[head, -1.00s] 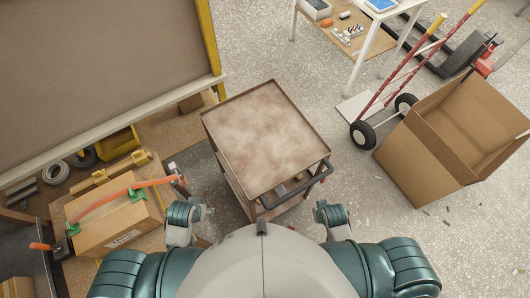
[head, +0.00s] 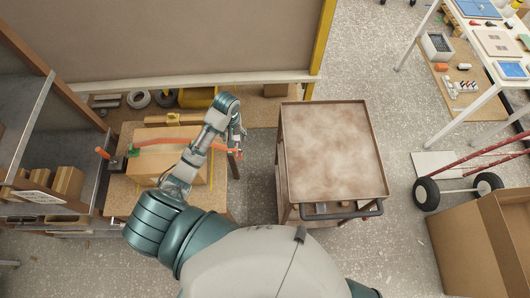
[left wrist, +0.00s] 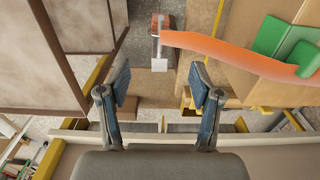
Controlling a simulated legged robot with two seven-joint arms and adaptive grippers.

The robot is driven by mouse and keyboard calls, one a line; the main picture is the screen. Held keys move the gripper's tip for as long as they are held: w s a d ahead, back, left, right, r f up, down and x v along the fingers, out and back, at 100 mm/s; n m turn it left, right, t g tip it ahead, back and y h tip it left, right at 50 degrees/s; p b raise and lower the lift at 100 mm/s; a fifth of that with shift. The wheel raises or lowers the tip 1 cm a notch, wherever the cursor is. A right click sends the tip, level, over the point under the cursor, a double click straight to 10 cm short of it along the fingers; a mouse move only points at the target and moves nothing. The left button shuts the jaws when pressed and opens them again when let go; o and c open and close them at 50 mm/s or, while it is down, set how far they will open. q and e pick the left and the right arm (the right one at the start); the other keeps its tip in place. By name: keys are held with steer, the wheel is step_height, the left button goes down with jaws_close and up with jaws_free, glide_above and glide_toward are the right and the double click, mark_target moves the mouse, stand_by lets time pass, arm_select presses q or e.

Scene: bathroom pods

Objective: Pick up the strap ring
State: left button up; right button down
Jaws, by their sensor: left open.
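An orange strap (head: 220,148) runs across the cardboard box (head: 150,165) on the left, and its free end sticks out past the box's right side. A small grey metal piece, seemingly the strap ring (head: 239,154), sits at that end. In the left wrist view the ring (left wrist: 158,28) shows at the strap's tip, with a pale flat part hanging below it. My left gripper (head: 239,132) is open and empty close to the ring. In the left wrist view the ring lies beyond the gap between the fingertips (left wrist: 160,84), not between them. My right gripper is out of view.
A brown cart (head: 333,150) stands right of the strap end, with a floor gap between. Green clamps (left wrist: 274,38) hold the strap on the box. Tape rolls and a yellow bin (head: 198,97) lie behind. A hand truck (head: 460,185) and open carton stand at right.

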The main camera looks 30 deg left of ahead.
mark_target(236, 150)
arm_select(q)
steer(key=f, duration=1.2)
steer(key=shift+a, duration=0.25)
steer(key=f, duration=0.5)
steer(key=shift+w+d+f, duration=0.1)
steer(key=shift+w+d, duration=0.05)
steer(key=shift+d, duration=0.05)
steer(key=shift+a, duration=0.15)
steer(key=c, duration=1.1)
